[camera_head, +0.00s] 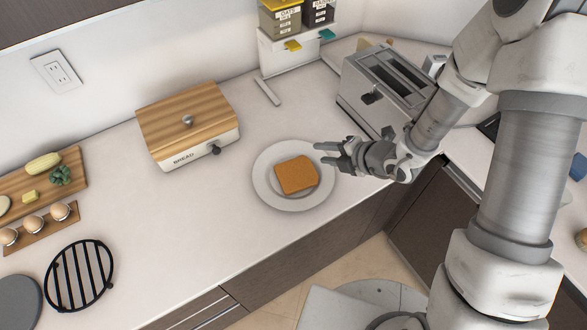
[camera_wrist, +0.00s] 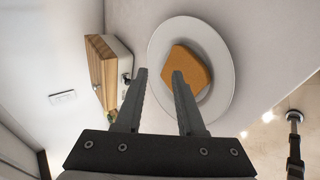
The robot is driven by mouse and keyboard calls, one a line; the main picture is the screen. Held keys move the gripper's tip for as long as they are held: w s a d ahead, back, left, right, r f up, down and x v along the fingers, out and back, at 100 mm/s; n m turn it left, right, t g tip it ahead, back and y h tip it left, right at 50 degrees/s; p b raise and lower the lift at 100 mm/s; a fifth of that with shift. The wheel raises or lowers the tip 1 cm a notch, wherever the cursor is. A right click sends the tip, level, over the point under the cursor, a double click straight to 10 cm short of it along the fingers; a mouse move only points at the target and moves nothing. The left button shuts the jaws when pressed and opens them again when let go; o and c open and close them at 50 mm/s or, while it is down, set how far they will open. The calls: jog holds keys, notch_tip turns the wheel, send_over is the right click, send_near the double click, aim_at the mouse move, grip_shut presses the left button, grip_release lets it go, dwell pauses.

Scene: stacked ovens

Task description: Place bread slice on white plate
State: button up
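The bread slice (camera_head: 296,175) is brown and square and lies flat on the white plate (camera_head: 266,195), a little right of the plate's middle. In the wrist view the bread slice (camera_wrist: 188,66) also lies on the plate (camera_wrist: 222,45). My gripper (camera_head: 318,152) is just right of the plate, above the counter. In the wrist view its two fingers (camera_wrist: 158,72) are spread apart with nothing between them. The right fingertip overlaps the edge of the bread in that picture; I see no grip on it.
A bread box (camera_head: 188,125) with a wooden lid stands left of the plate. A toaster (camera_head: 385,88) stands behind my gripper. A black trivet (camera_head: 78,275), eggs (camera_head: 38,226) and a cutting board (camera_head: 70,180) are at the left. Bare counter lies left of the plate.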

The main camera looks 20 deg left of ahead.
notch_tip(320, 180, up, 7)
jog(key=d+p, duration=0.1)
jog(key=p, duration=0.3)
jog(key=shift+s+d+f, duration=0.15)
jog(key=shift+s+d, duration=0.2)
jog(key=shift+s, duration=0.1)
jog(key=s+d+r+n+g+b, duration=0.15)
jog(key=s+r+n, duration=0.25)
jog(key=r+n, duration=0.5)
jog(key=s+d+r+n+g+b, duration=0.1)
jog(key=s+d+r+n+b, duration=0.2)
jog(key=n, duration=1.1)
jog(key=s+d+r+n+t+h+b, duration=0.1)
jog(key=s+d+r+n+t+h, duration=0.1)
jog(key=d+n, duration=0.6)
jog(key=s+d+r+n+t+h+b, duration=0.1)
jog(key=s+d+r+n+t+h, duration=0.1)
jog(key=s+d+r+n+h, duration=0.3)
jog(key=d+n+h, duration=0.2)
jog(key=d+n, duration=0.2)
jog(key=n, duration=0.1)
jog(key=shift+s+b, duration=0.15)
jog(key=shift+b, duration=0.15)
jog(key=shift+f, duration=0.1)
